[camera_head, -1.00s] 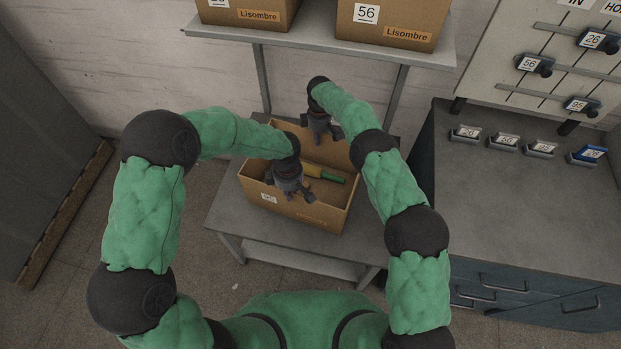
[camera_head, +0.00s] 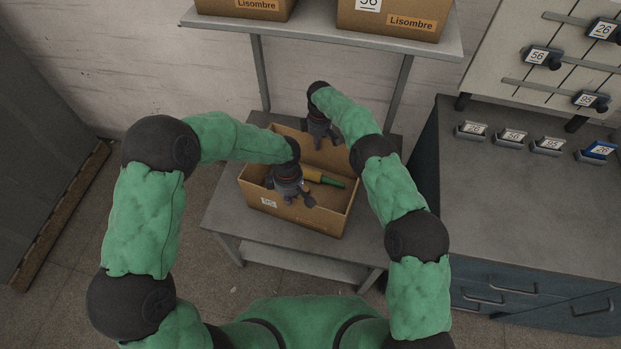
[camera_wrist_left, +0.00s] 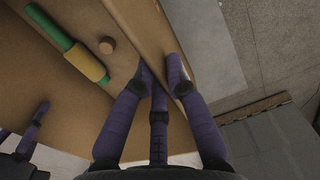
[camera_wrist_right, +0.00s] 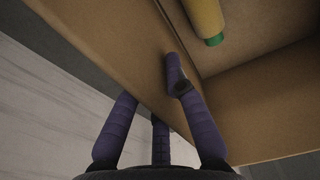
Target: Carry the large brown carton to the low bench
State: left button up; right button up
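The large brown carton (camera_head: 302,214) is open-topped and sits level at the low grey bench (camera_head: 222,208); I cannot tell whether its base touches the top. My left gripper (camera_head: 290,195) straddles the near wall. In the left wrist view its fingers (camera_wrist_left: 159,72) stand on both sides of the rim (camera_wrist_left: 150,30). My right gripper (camera_head: 319,140) is at the far wall. In the right wrist view one finger lies against the inner face and another passes behind the wall (camera_wrist_right: 125,45). A yellow-and-green cylinder (camera_head: 328,180) lies inside the carton.
A shelf (camera_head: 330,38) bearing two Lisombre cartons (camera_head: 395,18) stands above and behind the bench. A dark blue cabinet (camera_head: 520,285) with a grey top stands close on the right. A grey panel (camera_head: 45,120) is at left. Floor shows between the panel and bench.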

pick_arm(q)
jog(key=shift+o, duration=1)
jog(key=shift+r, duration=0.1)
pick_arm(e)
jog(key=shift+o, duration=1)
pick_arm(q)
notch_tip(320, 180, up, 12)
pick_arm(e)
notch_tip(320, 180, up, 12)
jog(key=shift+r, duration=0.1)
pick_arm(q)
jog(key=shift+s, duration=0.1)
